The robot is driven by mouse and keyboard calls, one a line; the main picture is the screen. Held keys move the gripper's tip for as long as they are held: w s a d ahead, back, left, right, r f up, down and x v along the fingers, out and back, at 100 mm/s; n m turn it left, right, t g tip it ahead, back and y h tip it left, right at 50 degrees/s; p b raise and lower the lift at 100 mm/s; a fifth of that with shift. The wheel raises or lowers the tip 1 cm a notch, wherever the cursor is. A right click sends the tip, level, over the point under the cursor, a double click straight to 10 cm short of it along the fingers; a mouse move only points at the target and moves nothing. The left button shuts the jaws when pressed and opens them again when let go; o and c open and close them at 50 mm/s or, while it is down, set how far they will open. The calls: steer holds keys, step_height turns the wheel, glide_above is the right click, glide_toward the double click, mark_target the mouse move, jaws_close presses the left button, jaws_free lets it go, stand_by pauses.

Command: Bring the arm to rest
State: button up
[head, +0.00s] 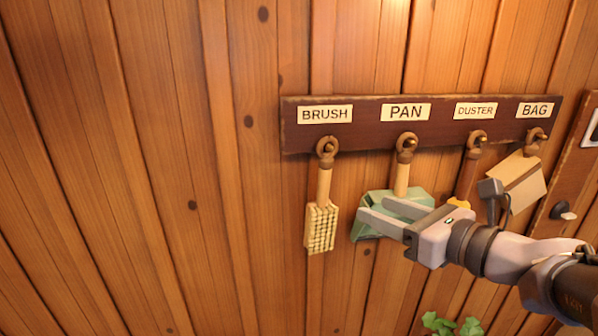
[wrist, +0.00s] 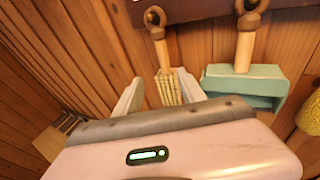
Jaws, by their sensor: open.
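My gripper (head: 382,216) is at the end of my arm, which reaches in from the lower right in the head view. Its two pale fingers point left and are apart, with nothing between them. In the head view they overlap the green dustpan (head: 375,235); I cannot tell if they touch it. In the wrist view the fingers (wrist: 160,98) stand either side of the brush (wrist: 168,88), which hangs beyond them, and the dustpan (wrist: 255,83) is to the right. My gripper partly hides the dustpan and the duster (head: 466,182) in the head view.
A dark wooden rack (head: 440,109) on the plank wall bears labels BRUSH, PAN, DUSTER and BAG. The brush (head: 321,227) hangs under BRUSH, and a tan bag (head: 522,182) under BAG. A green plant (head: 452,326) is at the bottom. The wall left of the brush is clear.

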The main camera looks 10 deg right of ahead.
steer(key=s+a+f+n+g+b, duration=0.25)
steer(key=a+f+n+b, duration=0.2)
steer(key=f, duration=0.35)
steer(key=s+a+f+n+g+b, duration=0.2)
steer(key=s+a+f+n+b, duration=0.25)
steer(key=f, duration=0.25)
steer(key=s+a+f+n+g+b, duration=0.3)
steer(key=a+f+n+b, duration=0.15)
steer(key=f, duration=0.35)
steer(key=s+d+f+n+h+b, duration=0.1)
steer(key=s+f+n+h+b, duration=0.1)
steer(key=s+f+n+b, duration=0.2)
steer(key=s+d+f+n+h+b, duration=0.1)
steer(key=s+f+n+h+b, duration=0.2)
steer(key=f+n+b, duration=0.4)
step_height(320, 180, down, 4)
steer(key=shift+s+d+r+n+g, duration=0.1)
steer(key=shift+s+d+n+g, duration=0.25)
steer(key=shift+n, duration=0.7)
steer(key=shift+a, duration=0.1)
